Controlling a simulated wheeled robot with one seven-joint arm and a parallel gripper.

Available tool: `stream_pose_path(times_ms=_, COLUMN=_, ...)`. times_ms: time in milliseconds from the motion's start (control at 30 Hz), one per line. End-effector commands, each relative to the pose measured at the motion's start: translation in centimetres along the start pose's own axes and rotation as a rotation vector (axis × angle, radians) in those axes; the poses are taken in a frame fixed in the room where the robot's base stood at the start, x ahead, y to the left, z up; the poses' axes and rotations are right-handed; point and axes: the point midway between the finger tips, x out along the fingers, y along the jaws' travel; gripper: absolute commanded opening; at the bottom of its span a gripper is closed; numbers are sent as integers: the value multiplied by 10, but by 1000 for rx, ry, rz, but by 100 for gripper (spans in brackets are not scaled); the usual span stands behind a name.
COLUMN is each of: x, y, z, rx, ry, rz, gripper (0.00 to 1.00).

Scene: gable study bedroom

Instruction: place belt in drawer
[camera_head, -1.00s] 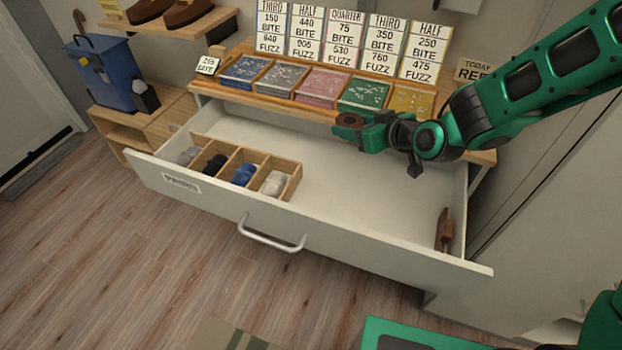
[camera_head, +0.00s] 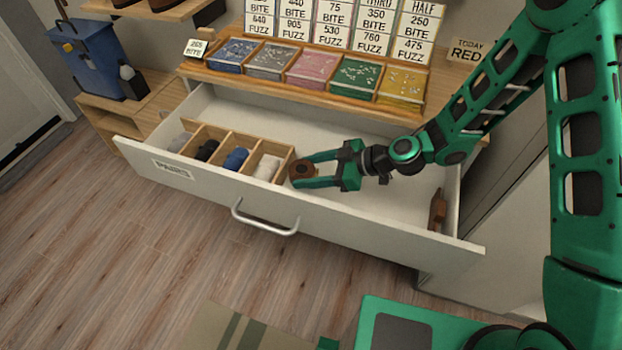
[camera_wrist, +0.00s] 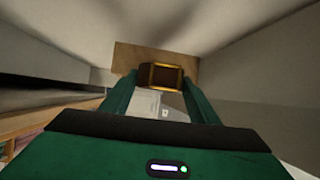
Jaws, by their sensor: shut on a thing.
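The belt (camera_head: 302,169) is a brown coil with a dark centre. My gripper (camera_head: 304,172) is shut on it, one green finger on each side. The belt is inside the outline of the open white drawer (camera_head: 395,196), just right of the wooden divider box; whether it touches the drawer floor I cannot tell. In the wrist view the belt (camera_wrist: 161,76) sits between the fingertips, showing a gold-coloured rectangular edge, with a wooden panel (camera_wrist: 126,58) behind it.
The divider box (camera_head: 284,167) holds several rolled items in grey, black, blue and white. A brown wooden object (camera_head: 437,209) lies at the drawer's right end. A shelf of coloured trays (camera_head: 311,71) overhangs the back. Drawer floor between is clear.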

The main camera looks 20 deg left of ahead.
Motion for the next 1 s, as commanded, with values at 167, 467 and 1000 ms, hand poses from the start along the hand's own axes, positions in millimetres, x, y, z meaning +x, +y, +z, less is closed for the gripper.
stream_pose_path(times_ms=167, x=7, y=-1, z=11, rx=0, ry=0, rz=-2, gripper=29)
stream_pose_path(times_ms=467, x=24, y=-1, z=41, rx=0, ry=0, rz=-2, gripper=29)
stream_pose_path(times_ms=1000, x=25, y=-1, z=44, rx=-1, ry=0, rz=0, gripper=74)
